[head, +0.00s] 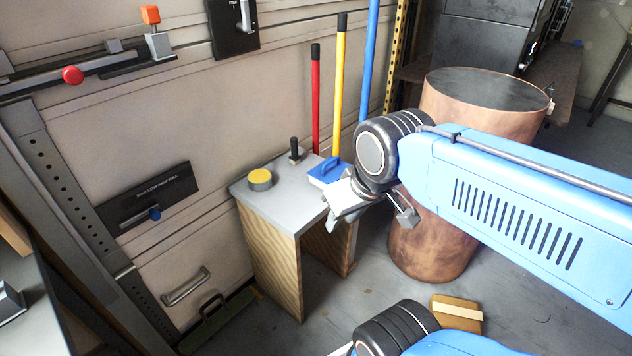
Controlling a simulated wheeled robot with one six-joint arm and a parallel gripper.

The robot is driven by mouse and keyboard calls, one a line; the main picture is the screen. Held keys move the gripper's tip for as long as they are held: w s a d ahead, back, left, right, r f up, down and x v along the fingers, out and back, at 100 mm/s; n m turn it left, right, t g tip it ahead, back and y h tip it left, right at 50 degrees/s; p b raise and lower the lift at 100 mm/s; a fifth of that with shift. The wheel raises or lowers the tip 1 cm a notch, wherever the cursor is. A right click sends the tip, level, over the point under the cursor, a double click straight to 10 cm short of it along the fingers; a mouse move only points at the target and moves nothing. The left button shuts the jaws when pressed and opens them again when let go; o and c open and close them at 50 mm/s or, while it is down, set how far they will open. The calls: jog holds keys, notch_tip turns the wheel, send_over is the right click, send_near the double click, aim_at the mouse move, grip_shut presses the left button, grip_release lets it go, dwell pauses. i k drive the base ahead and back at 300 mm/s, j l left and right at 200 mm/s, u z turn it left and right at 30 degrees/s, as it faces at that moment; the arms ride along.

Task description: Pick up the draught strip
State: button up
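A dark green strip with a black arched handle (215,322) lies on the floor along the foot of the garage door, at the lower left. It looks like the draught strip. My gripper (348,208) hangs beside the right end of a small table, well up and to the right of the strip and apart from it. Grey metal parts show on both sides of my wrist, but the fingertips are not clear enough to tell open from shut. I see nothing held in it.
The small wood-sided table (272,208) bears a yellow-topped tin (260,180), a black-handled tool (295,152) and a blue-handled block (327,172). A copper drum (430,240) stands at the right. A brown box (457,313) lies on the floor. Floor between strip and table looks clear.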

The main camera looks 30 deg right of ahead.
aim_at(191, 342)
jog(key=k+l+u, duration=0.15)
jog(key=u, duration=0.25)
jog(key=k+u, duration=0.25)
jog(key=u, duration=0.15)
jog(key=k+u, duration=0.2)
jog(key=u, duration=0.2)
